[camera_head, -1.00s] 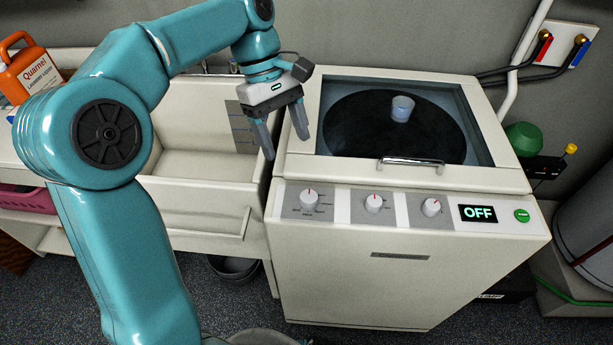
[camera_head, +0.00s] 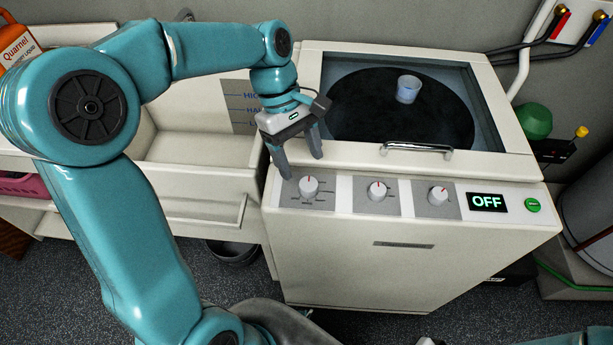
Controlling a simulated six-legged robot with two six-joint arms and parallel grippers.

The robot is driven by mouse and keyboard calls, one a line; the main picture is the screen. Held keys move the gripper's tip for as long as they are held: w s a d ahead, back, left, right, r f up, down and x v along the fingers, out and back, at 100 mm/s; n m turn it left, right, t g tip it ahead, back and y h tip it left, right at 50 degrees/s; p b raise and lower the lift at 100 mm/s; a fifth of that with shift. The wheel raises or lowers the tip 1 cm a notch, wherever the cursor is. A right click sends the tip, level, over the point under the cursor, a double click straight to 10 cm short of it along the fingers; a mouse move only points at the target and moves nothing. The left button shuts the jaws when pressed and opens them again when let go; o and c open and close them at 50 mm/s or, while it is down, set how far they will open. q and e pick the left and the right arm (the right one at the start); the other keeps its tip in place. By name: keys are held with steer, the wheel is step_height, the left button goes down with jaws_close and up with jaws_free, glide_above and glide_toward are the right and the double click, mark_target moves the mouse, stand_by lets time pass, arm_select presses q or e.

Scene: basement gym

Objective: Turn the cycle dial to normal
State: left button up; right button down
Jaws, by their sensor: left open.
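The white washing machine (camera_head: 350,262) has three round white dials on its front panel. The left dial (camera_head: 308,187) has printed labels around it, too small to read. The middle dial (camera_head: 376,191) and the right dial (camera_head: 438,195) sit to its right. The red marks on the left and middle dials point about straight up. I cannot tell by its label which one is the cycle dial. My left gripper (camera_head: 301,167) is open and empty, fingers pointing down, just above and behind the left dial, apparently not touching it. My right gripper is not in view.
A display (camera_head: 487,202) reads OFF beside a green button (camera_head: 533,205). The glass lid (camera_head: 345,75) is closed, with a handle (camera_head: 416,149) at its front edge. A cup (camera_head: 408,89) shows at the lid.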

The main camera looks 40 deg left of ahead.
mark_target(309, 183)
arm_select(q)
steer(key=x, duration=0.4)
steer(key=shift+d+f, duration=0.1)
steer(key=shift+f, duration=0.25)
steer(key=shift+d+f, duration=0.1)
steer(key=shift+f, duration=0.2)
steer(key=shift+d+f, duration=0.1)
steer(key=shift+d, duration=0.05)
steer(key=c, duration=1.1)
steer(key=shift+o, duration=0.2)
